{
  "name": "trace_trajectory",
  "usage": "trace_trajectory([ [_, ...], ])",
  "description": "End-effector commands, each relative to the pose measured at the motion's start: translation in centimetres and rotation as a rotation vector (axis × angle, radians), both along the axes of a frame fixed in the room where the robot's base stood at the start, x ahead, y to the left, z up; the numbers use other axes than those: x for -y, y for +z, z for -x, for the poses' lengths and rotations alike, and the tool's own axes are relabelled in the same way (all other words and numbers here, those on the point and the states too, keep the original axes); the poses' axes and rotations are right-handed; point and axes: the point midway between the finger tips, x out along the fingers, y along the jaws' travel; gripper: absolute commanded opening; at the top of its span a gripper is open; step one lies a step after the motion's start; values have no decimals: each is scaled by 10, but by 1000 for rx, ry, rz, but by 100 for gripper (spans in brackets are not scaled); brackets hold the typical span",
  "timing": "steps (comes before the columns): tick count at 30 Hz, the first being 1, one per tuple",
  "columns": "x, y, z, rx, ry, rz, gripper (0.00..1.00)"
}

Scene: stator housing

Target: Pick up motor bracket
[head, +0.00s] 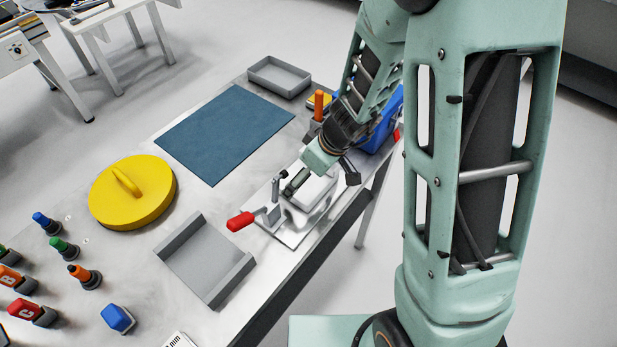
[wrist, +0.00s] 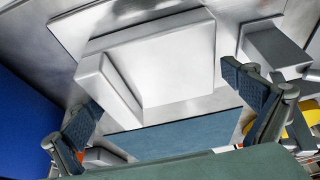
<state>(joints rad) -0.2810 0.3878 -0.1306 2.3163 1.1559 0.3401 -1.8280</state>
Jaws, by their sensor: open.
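A pale metal piece with a flat plate and a raised wall, which looks like the motor bracket (head: 313,193), sits on the metal clamp fixture (head: 290,235) at the table's right edge. In the wrist view the bracket (wrist: 165,62) fills the upper middle, its raised wall (wrist: 105,92) on the left. My gripper (head: 320,180) is right over the bracket, pointing down. Its two fingers (wrist: 168,108) are spread wide and hold nothing. The bracket lies between and beyond them in that view; I cannot tell whether they touch it. My gripper hides part of the bracket in the head view.
A red-handled clamp (head: 240,221) stands beside the fixture. A blue bin (head: 385,125) is close behind my gripper, with an orange-topped post (head: 319,105) nearby. A blue mat (head: 225,133), grey trays (head: 205,262), a yellow lid (head: 133,195) and several coloured tools occupy the table.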

Motion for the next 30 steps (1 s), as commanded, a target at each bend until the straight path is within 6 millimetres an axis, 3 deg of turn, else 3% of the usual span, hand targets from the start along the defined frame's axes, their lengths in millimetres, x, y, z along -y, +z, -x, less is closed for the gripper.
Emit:
trace_trajectory([
  [13,0,-1,0,0,-1,0,100],
  [27,0,-1,0,0,0,0,48],
  [30,0,0,-1,3,-1,0,48],
])
